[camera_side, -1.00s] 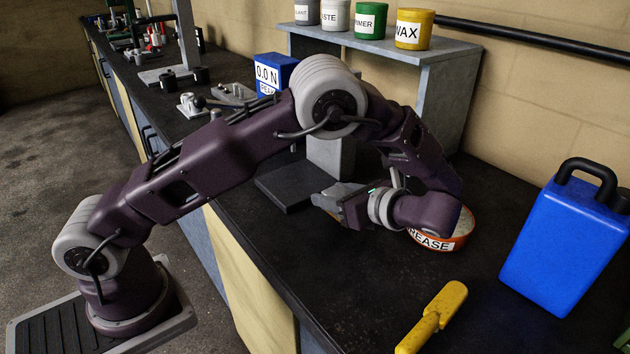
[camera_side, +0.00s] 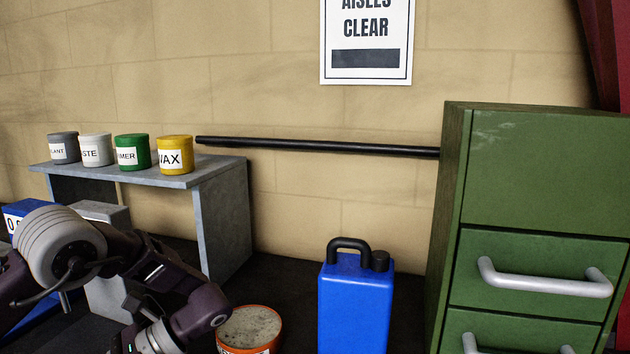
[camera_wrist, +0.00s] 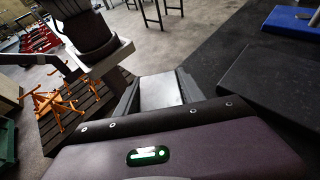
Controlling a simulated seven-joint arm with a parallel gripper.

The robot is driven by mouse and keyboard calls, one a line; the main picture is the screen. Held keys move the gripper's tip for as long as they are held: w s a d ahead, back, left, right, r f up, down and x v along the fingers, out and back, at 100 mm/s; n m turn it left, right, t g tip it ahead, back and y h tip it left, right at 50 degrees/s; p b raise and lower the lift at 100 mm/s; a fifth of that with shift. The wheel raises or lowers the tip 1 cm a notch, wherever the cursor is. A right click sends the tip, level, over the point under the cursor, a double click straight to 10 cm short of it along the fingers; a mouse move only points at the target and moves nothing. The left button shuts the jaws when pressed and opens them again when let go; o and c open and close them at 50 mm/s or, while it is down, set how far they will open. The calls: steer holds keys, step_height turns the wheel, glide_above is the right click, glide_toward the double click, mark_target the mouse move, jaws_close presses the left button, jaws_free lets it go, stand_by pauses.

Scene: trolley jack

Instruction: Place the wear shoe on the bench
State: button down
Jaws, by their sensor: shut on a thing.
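In the wrist view my gripper (camera_wrist: 158,98) is shut on a flat pale grey piece (camera_wrist: 160,90), which I take to be the wear shoe; its far end and underside are hard to make out. The bench (camera_wrist: 222,48) has a black top and lies to the right of the held piece in that view. Whether the piece touches anything is not clear. In the side view the bench top (camera_side: 285,290) shows behind the arm, and the gripper end is cut off by the bottom edge.
An orange grease tin (camera_side: 250,330) stands close right of my wrist. A blue jug (camera_side: 355,305) and a green drawer cabinet (camera_side: 535,200) are further right. A grey shelf (camera_side: 225,215) bears several tins. A dark flat plate (camera_wrist: 275,85) lies on the bench.

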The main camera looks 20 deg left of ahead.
steer(key=s+d+n+g+h, duration=0.1)
steer(key=n+h, duration=0.1)
steer(key=s+d+r+n+g+h, duration=0.1)
steer(key=n+h, duration=0.1)
steer(key=s+d+r+n+g+h, duration=0.1)
steer(key=s+n+h, duration=0.1)
steer(key=h, duration=0.1)
steer(key=shift+d+n, duration=0.3)
steer(key=shift+d, duration=0.05)
steer(key=w+d+r+n+t+h, duration=0.55)
steer(key=r+n+h, duration=0.25)
steer(key=n+h, duration=0.55)
steer(key=w+a+r+n+t+h, duration=0.1)
steer(key=w+r+n+t+h, duration=0.1)
steer(key=w+r+n+t, duration=0.5)
steer(key=shift+m+t, duration=0.35)
steer(key=shift+m, duration=0.1)
steer(key=f, duration=0.6)
steer(key=s+f, duration=0.1)
steer(key=f, duration=0.6)
steer(key=s+f, duration=0.1)
steer(key=f, duration=0.6)
steer(key=shift+f, duration=0.15)
steer(key=shift+f, duration=0.1)
steer(key=c, duration=0.7)
jaws_free()
